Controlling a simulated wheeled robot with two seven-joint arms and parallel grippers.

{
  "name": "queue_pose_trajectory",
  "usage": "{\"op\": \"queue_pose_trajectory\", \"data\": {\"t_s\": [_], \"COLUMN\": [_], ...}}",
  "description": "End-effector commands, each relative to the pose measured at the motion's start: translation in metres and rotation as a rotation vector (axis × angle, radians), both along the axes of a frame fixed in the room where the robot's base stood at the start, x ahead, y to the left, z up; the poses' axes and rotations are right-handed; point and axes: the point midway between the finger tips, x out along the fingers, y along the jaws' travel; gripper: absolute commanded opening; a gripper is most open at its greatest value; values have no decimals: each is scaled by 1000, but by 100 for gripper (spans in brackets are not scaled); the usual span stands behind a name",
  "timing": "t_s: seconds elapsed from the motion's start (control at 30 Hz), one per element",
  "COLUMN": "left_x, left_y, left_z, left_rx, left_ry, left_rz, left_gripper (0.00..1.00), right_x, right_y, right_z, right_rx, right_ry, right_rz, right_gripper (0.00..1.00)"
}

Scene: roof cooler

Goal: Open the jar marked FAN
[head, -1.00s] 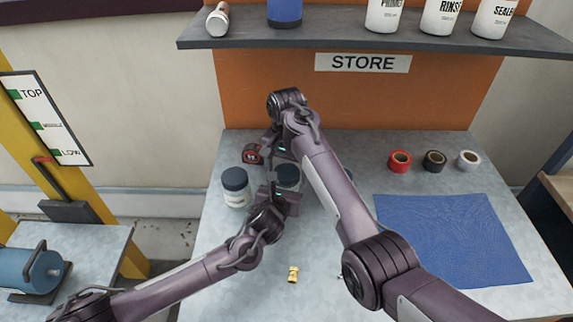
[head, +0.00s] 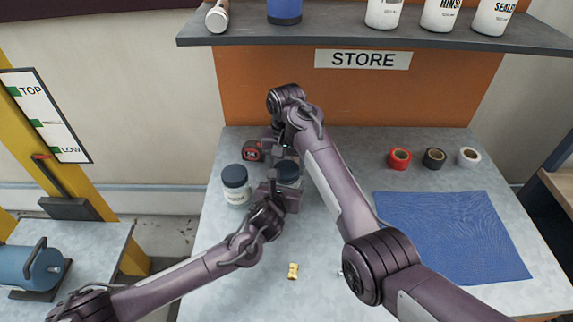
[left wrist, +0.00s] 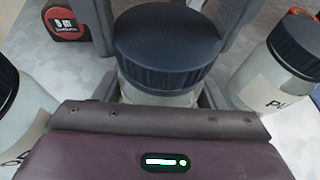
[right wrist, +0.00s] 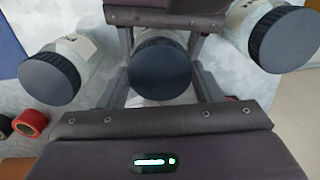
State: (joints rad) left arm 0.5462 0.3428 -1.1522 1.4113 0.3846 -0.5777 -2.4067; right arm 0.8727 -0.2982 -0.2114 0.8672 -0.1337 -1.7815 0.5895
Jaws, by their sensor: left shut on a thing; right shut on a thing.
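A jar with a dark lid (head: 287,169) stands among other jars on the bench; its label is not readable in these views. My left gripper (head: 281,190) is shut on the jar's pale body, below the lid. In the left wrist view the dark lid (left wrist: 168,45) shows between my right gripper's fingers. My right gripper (head: 284,155) comes from the back and is shut on the lid. The right wrist view shows the round lid top (right wrist: 160,67) between its fingers. The lid sits on the jar; I cannot tell whether it is loose.
A similar jar (head: 236,186) stands close on the left. Another jar (left wrist: 285,65), with a partly readable label, shows in the left wrist view. A tape measure (head: 252,151), a small yellow piece (head: 293,271), tape rolls (head: 399,159) and a blue mat (head: 455,235) lie on the bench.

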Motion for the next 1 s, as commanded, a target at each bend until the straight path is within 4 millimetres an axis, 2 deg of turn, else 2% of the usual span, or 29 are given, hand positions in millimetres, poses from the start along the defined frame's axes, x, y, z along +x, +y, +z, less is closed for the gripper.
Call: {"op": "queue_pose_trajectory", "data": {"t_s": [0.03, 0.2, 0.53, 0.83, 1.0], "left_x": [0, 0, 0, 0, 0], "left_y": [0, 0, 0, 0, 0], "left_z": [0, 0, 0, 0, 0], "left_rx": [0, 0, 0, 0, 0], "left_ry": [0, 0, 0, -1, -1], "left_rz": [0, 0, 0, 0, 0], "left_gripper": [0, 0, 0, 0, 0], "right_x": [0, 0, 0, 1, 0], "right_y": [0, 0, 0, 0, 0], "right_z": [0, 0, 4, 40, 46], "right_rx": [0, 0, 0, 1, 0], "right_ry": [-1, -1, -1, -2, 0], "right_rz": [-1, -2, -3, -5, -4], "right_gripper": [62, 81, 81, 81, 81]}}
